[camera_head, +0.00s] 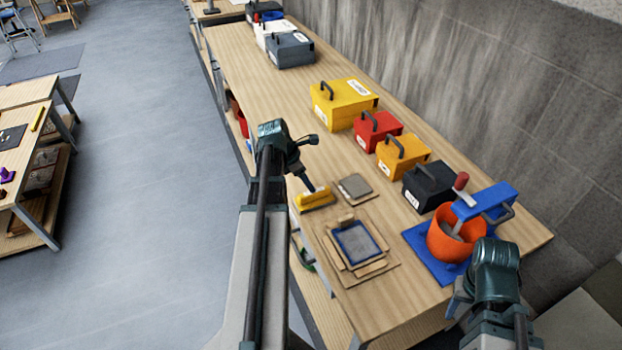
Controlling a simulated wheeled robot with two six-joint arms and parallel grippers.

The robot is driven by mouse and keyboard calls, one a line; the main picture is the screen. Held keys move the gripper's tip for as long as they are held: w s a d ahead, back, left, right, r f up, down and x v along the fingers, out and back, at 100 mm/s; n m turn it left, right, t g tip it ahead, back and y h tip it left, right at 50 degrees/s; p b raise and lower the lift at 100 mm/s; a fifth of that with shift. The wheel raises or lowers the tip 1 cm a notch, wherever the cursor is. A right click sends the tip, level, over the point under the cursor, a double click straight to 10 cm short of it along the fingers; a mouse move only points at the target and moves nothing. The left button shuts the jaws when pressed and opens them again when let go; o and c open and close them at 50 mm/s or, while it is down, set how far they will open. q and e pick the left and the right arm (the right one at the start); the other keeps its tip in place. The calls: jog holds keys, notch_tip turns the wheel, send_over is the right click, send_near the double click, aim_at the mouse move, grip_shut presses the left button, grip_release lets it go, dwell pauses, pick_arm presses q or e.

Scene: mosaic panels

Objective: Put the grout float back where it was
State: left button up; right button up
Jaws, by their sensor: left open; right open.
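A yellow block-like tool (315,199), which looks like the grout float, lies at the table's left edge. My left gripper (313,164) is open above it, with one dark finger reaching down close to its top; I cannot tell whether they touch. A mosaic panel (357,243) with a blue border lies in front of it, with wooden strips around it on a board (383,279). A grey square (354,186) on a thin board lies to the right of the yellow tool. My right gripper (461,300) is at the lower right, mostly hidden by its wrist.
An orange bucket (445,245) with a red-handled tool stands on a blue mat (420,237), beside a blue part (486,201). Black (427,187), orange (402,157), red (378,132) and yellow (342,105) boxes line the wall side. The table (262,100) is clear on the far left.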

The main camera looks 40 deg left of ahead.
pick_arm(q)
jog(key=p+v, duration=0.3)
jog(key=v, duration=0.2)
jog(key=shift+s+r+p, duration=0.1)
jog(key=shift+r+p, duration=0.05)
jog(key=shift+p, duration=0.2)
jog(key=w+d+f+m+g, duration=0.1)
jog(key=d+f+m+g, duration=0.15)
jog(key=d+m, duration=1.75)
jog(key=s+d+m+y, duration=0.1)
jog(key=s+d+m, duration=0.2)
jog(key=d, duration=0.4)
jog(key=s+d+m+g+y, duration=0.1)
jog(key=s+d+m, duration=0.2)
jog(key=d+m, duration=0.3)
jog(key=s+d+m+y, duration=0.1)
jog(key=s+d+m, duration=0.2)
jog(key=d, duration=0.6)
jog(key=shift+d+r+m+g, duration=0.25)
jog(key=shift+r+m+g, duration=0.15)
jog(key=shift+m, duration=0.8)
